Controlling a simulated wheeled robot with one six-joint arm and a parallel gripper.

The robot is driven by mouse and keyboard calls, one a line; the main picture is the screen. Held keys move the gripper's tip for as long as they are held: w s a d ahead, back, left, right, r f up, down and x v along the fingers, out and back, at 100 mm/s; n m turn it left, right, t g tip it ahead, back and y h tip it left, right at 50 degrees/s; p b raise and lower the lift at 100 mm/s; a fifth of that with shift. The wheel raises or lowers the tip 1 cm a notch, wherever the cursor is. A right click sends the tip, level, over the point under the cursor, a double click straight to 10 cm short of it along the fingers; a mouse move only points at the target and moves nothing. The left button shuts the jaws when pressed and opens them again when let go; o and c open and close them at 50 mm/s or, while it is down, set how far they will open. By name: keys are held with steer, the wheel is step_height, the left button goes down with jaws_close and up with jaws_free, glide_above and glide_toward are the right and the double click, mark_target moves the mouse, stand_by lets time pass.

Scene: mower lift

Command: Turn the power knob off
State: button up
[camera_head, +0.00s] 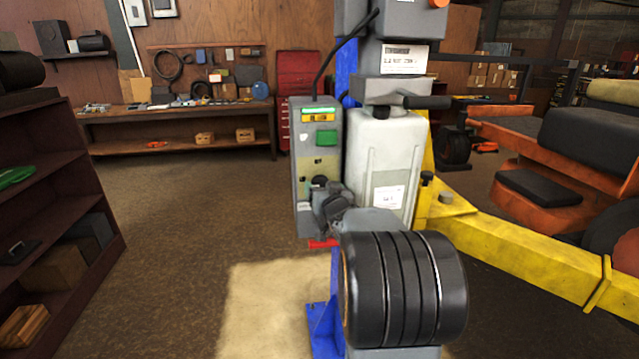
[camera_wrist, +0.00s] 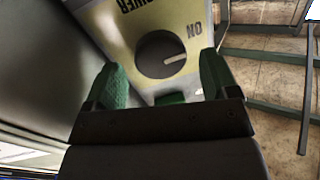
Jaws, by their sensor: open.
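The power knob (camera_wrist: 160,54) is a round dark dial on a pale yellow plate (camera_wrist: 200,14) in the wrist view. Its white pointer mark points right, toward the side of the printed word ON. The word POWER appears upside down above the knob. My gripper (camera_wrist: 163,82) is open, its two green-padded fingers on either side and just short of the knob, with nothing between them. Contact cannot be told. In the head view the knob (camera_head: 319,182) is on the lower front of the grey control box (camera_head: 301,170), with my grey wrist just in front.
A green button (camera_head: 326,138) and a lit display (camera_head: 318,116) sit above the knob. A white tank (camera_head: 385,150) stands right of the box. A yellow lift arm (camera_head: 520,255) extends right. Shelves (camera_head: 75,170) stand at left, with open floor between.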

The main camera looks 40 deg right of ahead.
mark_target(320, 185)
steer(key=shift+x, duration=1.6)
steer(key=c, duration=0.9)
